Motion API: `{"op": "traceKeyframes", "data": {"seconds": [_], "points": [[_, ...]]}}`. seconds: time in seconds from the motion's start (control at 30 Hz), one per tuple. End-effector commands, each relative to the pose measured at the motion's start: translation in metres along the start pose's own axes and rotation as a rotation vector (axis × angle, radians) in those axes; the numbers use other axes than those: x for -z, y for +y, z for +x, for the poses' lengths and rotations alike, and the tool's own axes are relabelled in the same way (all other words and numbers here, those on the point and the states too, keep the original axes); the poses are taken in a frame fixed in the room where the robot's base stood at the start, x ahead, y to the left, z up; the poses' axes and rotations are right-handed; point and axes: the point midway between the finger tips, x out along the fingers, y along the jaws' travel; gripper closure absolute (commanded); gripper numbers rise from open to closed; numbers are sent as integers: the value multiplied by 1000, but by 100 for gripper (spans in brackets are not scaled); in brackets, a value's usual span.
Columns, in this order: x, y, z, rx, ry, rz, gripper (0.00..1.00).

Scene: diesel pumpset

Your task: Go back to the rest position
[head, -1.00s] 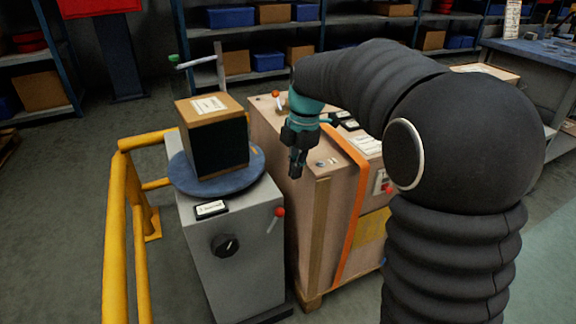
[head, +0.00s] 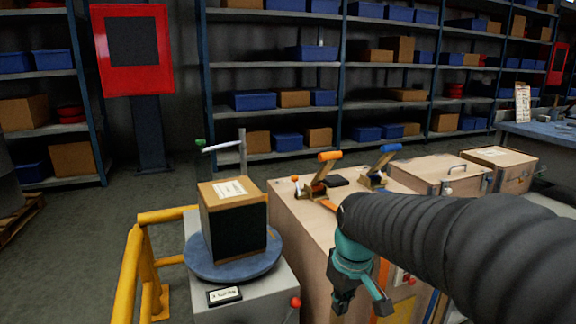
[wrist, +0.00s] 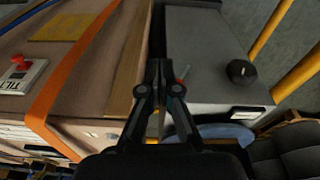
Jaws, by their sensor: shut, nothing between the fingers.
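My gripper (head: 362,306) hangs from my black, ribbed arm at the lower right of the head view, in front of the wooden crate cabinet (head: 312,240). In the wrist view its two dark fingers (wrist: 160,68) are shut with nothing between them. They point along the gap between the wooden cabinet (wrist: 125,65) and the grey pedestal (wrist: 205,50). The gripper appears apart from both.
A box with a dark face (head: 235,228) stands on a round blue plate (head: 215,270) on the grey pedestal. Yellow rails (head: 130,270) are left of it. Orange- and blue-handled levers (head: 330,156) stand on the cabinet. Shelves (head: 270,72) line the back.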

Motion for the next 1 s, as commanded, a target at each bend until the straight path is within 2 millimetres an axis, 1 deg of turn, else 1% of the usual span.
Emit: {"op": "traceKeyframes", "data": {"seconds": [0.03,0.1,0.23,0.37,0.4,0.5,0.6,0.7,0.8,1.0], "points": [[-17,-2,-6,-14,21,80,100],[-38,-5,-10,-30,49,185,100],[-73,-11,-18,-52,104,335,100],[-106,-17,-24,-73,162,416,100],[-116,-19,-25,-80,179,422,100],[-136,-24,-30,-95,219,430,100],[-148,-27,-37,-108,259,438,100],[-153,-25,-47,-121,300,445,100],[-155,-23,-53,-128,323,449,100],[-155,-22,-54,-130,327,453,100]]}}
